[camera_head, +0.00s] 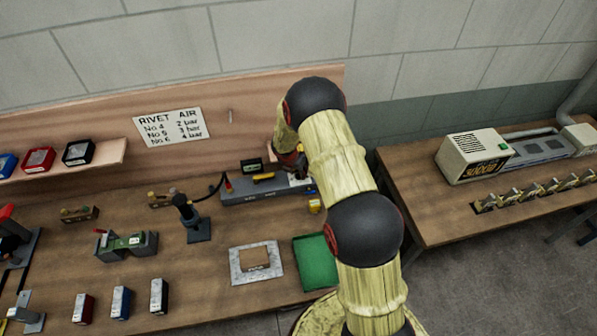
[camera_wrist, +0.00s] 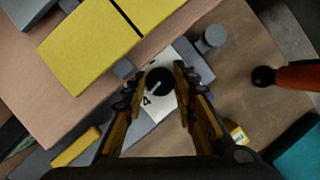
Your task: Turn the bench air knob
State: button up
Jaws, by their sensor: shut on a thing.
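The bench air knob (camera_wrist: 161,79) is a round black dial with a pale pointer line, in the middle of the wrist view. It sits on a light plate where a "4" is printed beside it. My gripper (camera_wrist: 157,84) reaches down over it, with one finger on each side, shut on the knob. In the head view the grey air unit (camera_head: 240,196) stands at the back of the bench. My arm covers its right end, so the knob is hidden there. A "RIVET AIR" sign (camera_head: 170,127) on the back board lists No 4, 2 bar, and further settings.
A green tray (camera_head: 316,262) and a light square frame plate (camera_head: 235,272) lie on the bench in front of the unit. A black upright tool (camera_head: 190,215) stands left of it. A second bench with a white machine (camera_head: 470,155) is at right.

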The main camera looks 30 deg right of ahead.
jog(key=shift+r+n+p, duration=0.1)
jog(key=shift+n+p, duration=0.3)
jog(key=shift+p, duration=0.05)
jog(key=shift+n, duration=0.3)
jog(key=o, duration=1.2)
jog(key=shift+c, duration=0.2)
jog(key=v, duration=1.1)
jog(key=shift+s+r, duration=0.3)
jog(key=shift+r, duration=0.05)
jog(key=shift+d, duration=0.1)
